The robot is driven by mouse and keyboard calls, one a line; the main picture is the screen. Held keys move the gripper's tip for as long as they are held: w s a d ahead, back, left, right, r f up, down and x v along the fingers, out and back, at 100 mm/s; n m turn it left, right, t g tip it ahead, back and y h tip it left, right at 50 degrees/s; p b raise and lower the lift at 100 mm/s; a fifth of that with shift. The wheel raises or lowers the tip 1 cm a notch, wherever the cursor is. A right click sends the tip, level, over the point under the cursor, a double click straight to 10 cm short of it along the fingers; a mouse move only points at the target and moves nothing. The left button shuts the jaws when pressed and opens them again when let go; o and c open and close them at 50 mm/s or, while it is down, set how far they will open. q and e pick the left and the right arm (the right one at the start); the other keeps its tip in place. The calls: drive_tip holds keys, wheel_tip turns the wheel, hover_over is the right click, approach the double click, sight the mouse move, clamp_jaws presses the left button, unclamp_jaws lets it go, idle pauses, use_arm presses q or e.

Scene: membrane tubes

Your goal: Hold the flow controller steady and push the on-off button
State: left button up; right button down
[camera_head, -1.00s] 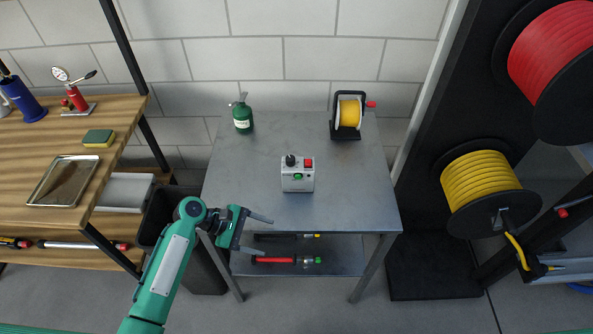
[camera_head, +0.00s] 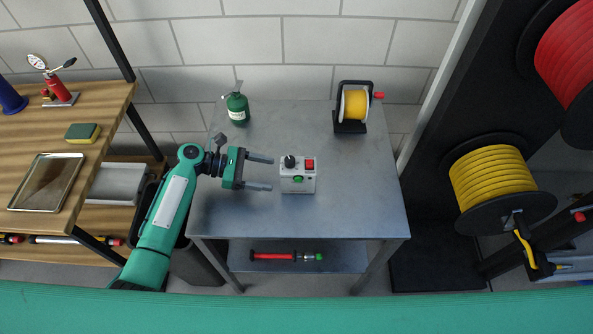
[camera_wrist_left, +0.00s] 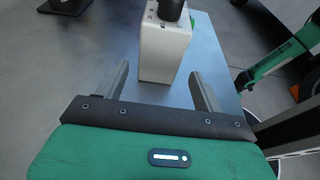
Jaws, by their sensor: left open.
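The flow controller, a small white box (camera_head: 289,186), stands upright on the metal table. It has a black knob (camera_head: 290,161) and a red button (camera_head: 309,164) on top, and a green button (camera_head: 298,179) on its front. My left gripper (camera_head: 271,173) is open just left of the box, its fingers pointing at it. In the left wrist view the box (camera_wrist_left: 163,52) stands ahead between the two fingers, apart from them. A green arm of mine shows at the right of that view, its dark end (camera_wrist_left: 246,79) too small to read.
On the metal table (camera_head: 350,205), a green bottle (camera_head: 238,108) stands at the back left and a yellow reel (camera_head: 355,104) at the back right. A wooden bench (camera_head: 105,105) is on the left. The tabletop right of the controller is clear.

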sight(294, 178)
use_arm(q)
drive_tip(key=b+x, duration=0.2)
drive_tip(key=x, duration=0.1)
drive_tip(key=b+x, duration=0.1)
drive_tip(key=x, duration=0.1)
drive_tip(key=shift+f, duration=0.3)
drive_tip(key=shift+d+p, duration=0.5)
drive_tip(key=shift+d, duration=0.55)
drive_tip(key=shift+x, duration=0.85)
use_arm(e)
drive_tip(key=shift+w+f, duration=0.15)
drive_tip(key=shift+f, duration=1)
use_arm(q)
drive_tip(key=shift+c, duration=0.4)
drive_tip(key=c, duration=0.5)
use_arm(e)
drive_tip(key=shift+w, duration=0.15)
